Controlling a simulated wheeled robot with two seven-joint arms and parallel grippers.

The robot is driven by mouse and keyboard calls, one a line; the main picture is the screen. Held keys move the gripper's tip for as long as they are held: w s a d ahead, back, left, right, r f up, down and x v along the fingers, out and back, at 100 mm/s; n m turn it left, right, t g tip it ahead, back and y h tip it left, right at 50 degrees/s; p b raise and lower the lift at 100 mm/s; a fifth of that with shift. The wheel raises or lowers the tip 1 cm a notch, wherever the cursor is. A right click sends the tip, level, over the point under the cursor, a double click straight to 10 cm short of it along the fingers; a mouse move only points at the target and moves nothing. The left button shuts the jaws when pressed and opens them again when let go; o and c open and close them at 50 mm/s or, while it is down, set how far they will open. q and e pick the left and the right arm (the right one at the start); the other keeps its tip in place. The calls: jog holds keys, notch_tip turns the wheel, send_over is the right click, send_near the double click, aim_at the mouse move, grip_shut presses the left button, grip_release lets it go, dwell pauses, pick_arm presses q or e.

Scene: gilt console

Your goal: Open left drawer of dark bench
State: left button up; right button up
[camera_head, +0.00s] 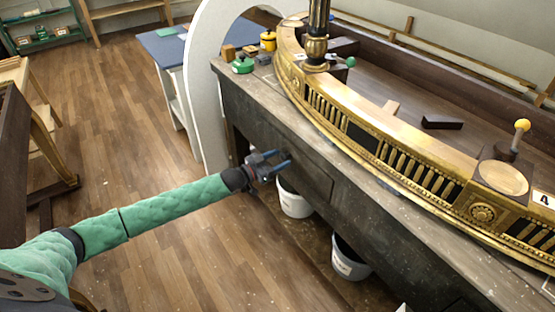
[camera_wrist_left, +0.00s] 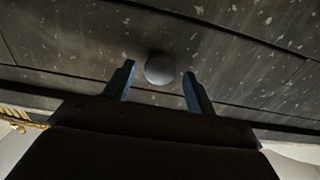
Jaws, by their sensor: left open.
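The dark bench (camera_head: 236,107) runs from the upper left to the lower right in the head view. Its left drawer (camera_head: 304,170) is a dark panel in the front face and looks closed. My left gripper (camera_head: 285,160) is open in front of this drawer. In the left wrist view, a round grey knob (camera_wrist_left: 160,69) on the drawer front lies between the two blue fingertips of the left gripper (camera_wrist_left: 159,75). The fingers stand apart from the knob on both sides. My right gripper is in neither view.
A curved gilt console piece (camera_head: 345,122) lies on the bench top. Two white buckets (camera_head: 294,203) (camera_head: 349,262) stand under the bench. A white arched panel (camera_head: 205,95) is beyond its left end.

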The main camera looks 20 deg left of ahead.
pick_arm(q)
grip_shut()
jog(key=shift+s+a, duration=0.25)
jog(key=shift+s, duration=0.05)
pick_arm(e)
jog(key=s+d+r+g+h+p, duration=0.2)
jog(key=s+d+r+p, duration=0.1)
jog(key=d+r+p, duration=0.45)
pick_arm(q)
jog(key=v, duration=2.7)
jog(key=shift+a, duration=0.2)
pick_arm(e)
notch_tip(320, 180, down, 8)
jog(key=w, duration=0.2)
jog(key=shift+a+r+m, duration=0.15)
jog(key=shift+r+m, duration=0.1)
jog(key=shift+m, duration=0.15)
pick_arm(q)
jog(key=shift+s, duration=0.15)
grip_release()
